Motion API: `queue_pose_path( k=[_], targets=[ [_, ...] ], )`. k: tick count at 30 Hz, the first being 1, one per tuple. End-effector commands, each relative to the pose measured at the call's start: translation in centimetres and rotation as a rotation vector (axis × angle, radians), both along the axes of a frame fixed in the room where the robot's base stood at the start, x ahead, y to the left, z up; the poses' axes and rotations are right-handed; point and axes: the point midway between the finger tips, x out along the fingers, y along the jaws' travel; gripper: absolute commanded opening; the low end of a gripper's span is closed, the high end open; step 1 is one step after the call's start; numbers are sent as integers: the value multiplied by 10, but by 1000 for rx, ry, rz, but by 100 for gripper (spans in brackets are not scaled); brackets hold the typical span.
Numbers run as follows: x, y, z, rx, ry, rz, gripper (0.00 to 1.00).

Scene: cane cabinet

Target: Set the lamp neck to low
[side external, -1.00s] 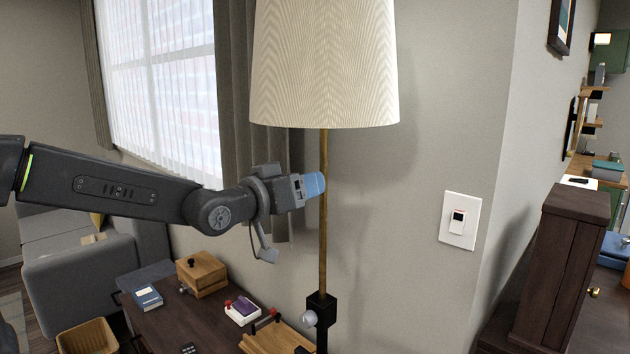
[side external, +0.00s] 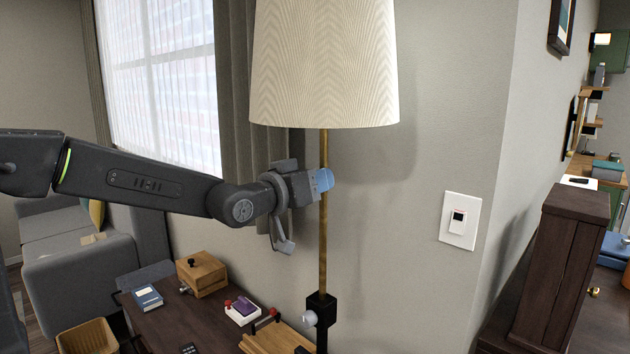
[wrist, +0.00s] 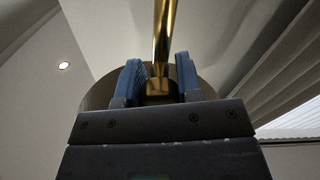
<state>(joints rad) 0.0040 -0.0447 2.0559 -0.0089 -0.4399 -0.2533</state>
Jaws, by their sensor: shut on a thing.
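The floor lamp has a cream patterned shade (side external: 325,65) on a thin brass neck (side external: 323,245), which rises upright from a black clamp block (side external: 321,308) with a pale round knob (side external: 309,318). My gripper (side external: 325,180) is at the neck, between the shade and the block, nearer the shade. Its blue fingers are shut on the neck. In the wrist view the brass neck (wrist: 162,45) runs up between the two blue fingers of my gripper (wrist: 160,80). The far finger is partly hidden in the side view.
A wall switch (side external: 459,221) is to the right. A curtain (side external: 245,110) hangs behind.

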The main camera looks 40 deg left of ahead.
Motion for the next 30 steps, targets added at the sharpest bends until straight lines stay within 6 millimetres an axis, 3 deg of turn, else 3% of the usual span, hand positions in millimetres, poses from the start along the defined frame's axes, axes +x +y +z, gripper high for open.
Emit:
queue_pose_path(
  k=[7, 17, 23, 30],
  targets=[
    [0, 0, 0, 0, 0, 0, 1],
    [0, 0, -9, 0, 4, 0, 0],
    [0, 0, -48, 0, 9, 1, 0],
    [0, 0, -116, 0, 14, 1, 0]
  ],
)
